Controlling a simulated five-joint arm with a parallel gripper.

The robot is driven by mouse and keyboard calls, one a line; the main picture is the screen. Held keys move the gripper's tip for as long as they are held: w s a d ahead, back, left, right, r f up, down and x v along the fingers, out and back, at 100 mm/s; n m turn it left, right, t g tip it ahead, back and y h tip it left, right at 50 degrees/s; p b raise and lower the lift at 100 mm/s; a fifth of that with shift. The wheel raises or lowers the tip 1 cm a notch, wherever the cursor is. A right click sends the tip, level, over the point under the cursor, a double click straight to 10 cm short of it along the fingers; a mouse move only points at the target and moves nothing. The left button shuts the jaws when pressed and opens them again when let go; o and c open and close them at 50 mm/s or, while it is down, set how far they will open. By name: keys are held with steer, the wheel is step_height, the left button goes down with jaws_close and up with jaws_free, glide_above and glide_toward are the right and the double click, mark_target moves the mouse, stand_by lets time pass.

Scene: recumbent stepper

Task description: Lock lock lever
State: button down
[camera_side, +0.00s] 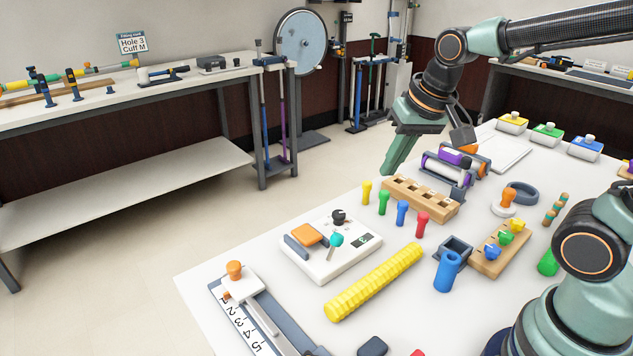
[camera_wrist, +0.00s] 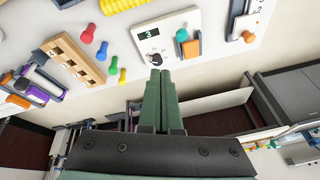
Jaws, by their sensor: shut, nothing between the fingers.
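My gripper (camera_side: 388,168) is shut and empty, in the air at the table's far left edge in the side view. Its fingertips also show in the wrist view (camera_wrist: 160,74). A numbered slide rail (camera_side: 262,325) lies at the table's front left, carrying a white block (camera_side: 240,288) with an orange knob (camera_side: 234,270) and a small orange piece (camera_side: 226,296). The knob also shows in the wrist view (camera_wrist: 248,37). A white console (camera_side: 325,262) has a teal knob (camera_side: 336,240), a black knob (camera_side: 338,217) and a display. I cannot tell which part is the lock lever.
A yellow ridged roller (camera_side: 375,282) lies right of the console. Coloured pegs (camera_side: 402,212) and a wooden block with holes (camera_side: 420,198) stand behind it. A blue cylinder (camera_side: 447,272) stands right of the roller. Open floor lies left of the table.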

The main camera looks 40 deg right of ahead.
mark_target(333, 248)
steer(key=w+f+m+g, duration=0.2)
steer(key=w+f+m, duration=0.5)
steer(key=w+f, duration=0.1)
steer(key=shift+w, duration=0.25)
steer(key=f, duration=0.3)
steer(key=w+f, duration=0.1)
steer(key=f, duration=0.5)
steer(key=shift+w+f, duration=0.25)
steer(key=shift+w, duration=0.05)
steer(key=shift+a+f, duration=0.1)
steer(key=shift+f, duration=0.15)
steer(key=shift+s+a+r, duration=0.25)
steer(key=shift+s+a, duration=0.3)
steer(key=shift+a, duration=0.2)
steer(key=shift+s+a+r, duration=0.25)
steer(key=shift+s+a, duration=0.25)
steer(key=shift+a, duration=0.2)
